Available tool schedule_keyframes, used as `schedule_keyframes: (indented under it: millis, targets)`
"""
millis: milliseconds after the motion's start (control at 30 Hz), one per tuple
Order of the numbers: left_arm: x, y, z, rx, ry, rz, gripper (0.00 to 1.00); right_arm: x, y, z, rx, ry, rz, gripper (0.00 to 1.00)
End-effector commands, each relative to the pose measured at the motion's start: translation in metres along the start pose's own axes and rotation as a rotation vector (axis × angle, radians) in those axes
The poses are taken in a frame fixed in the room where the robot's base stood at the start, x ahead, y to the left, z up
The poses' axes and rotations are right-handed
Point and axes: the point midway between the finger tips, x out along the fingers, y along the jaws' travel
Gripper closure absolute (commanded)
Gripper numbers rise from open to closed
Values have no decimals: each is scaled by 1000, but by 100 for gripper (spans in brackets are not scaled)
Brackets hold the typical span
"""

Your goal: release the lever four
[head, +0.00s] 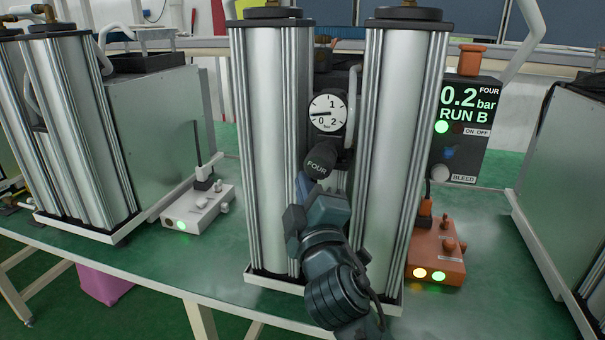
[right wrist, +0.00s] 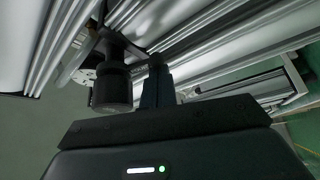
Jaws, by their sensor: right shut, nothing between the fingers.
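The lever four is a dark, thick handle (head: 319,161) marked FOUR, sitting between two silver columns just below a round white gauge (head: 328,113). It also shows in the right wrist view as a dark cylinder (right wrist: 112,85). My right gripper (head: 305,186) comes up from below, just under the handle. In the right wrist view its fingers (right wrist: 157,80) are together, beside the handle and with nothing between them. I cannot tell whether they touch the handle. The lever's mount is partly hidden. My left gripper is not in view.
The left column (head: 268,140) and right column (head: 395,150) leave a narrow gap around my right gripper. A black display box (head: 462,125) reads 0.2 bar, RUN B, with a green light lit. An orange box (head: 437,255) and a white box (head: 198,210) stand on the green table (head: 190,275).

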Motion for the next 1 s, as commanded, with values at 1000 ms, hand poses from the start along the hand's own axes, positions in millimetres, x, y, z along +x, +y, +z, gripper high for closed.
schedule_keyframes:
  millis: [1000]
  targets:
    - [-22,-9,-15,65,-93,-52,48,-11,11,29,-134,1,-78,100]
